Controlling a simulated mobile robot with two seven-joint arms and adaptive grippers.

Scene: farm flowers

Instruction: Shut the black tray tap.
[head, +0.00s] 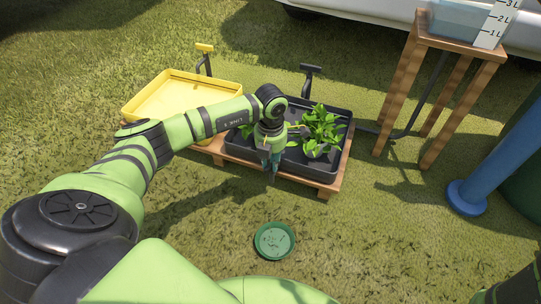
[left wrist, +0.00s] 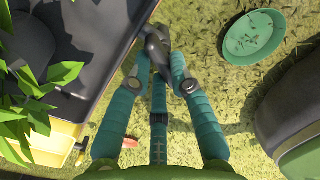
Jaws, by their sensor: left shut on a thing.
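The black tray (head: 233,163) sits on a low wooden stand and holds leafy green plants. My left gripper (head: 272,168) is at the tray's front edge, pointing down. In the left wrist view its teal fingers (left wrist: 160,65) are closed together on a small dark part (left wrist: 155,38) beside the tray wall (left wrist: 85,85). This dark part appears to be the black tray tap; the fingers cover most of it, so its lever angle is unclear. A black T-shaped fitting (head: 310,70) stands behind the tray. My right gripper is not in view.
A yellow tray (head: 180,97) stands to the left, with a yellow-topped fitting (head: 205,48) behind it. A green dish (head: 274,241) lies on the grass in front. A wooden stand (head: 435,42) with a water container (head: 462,18) and a blue post (head: 500,155) are at right.

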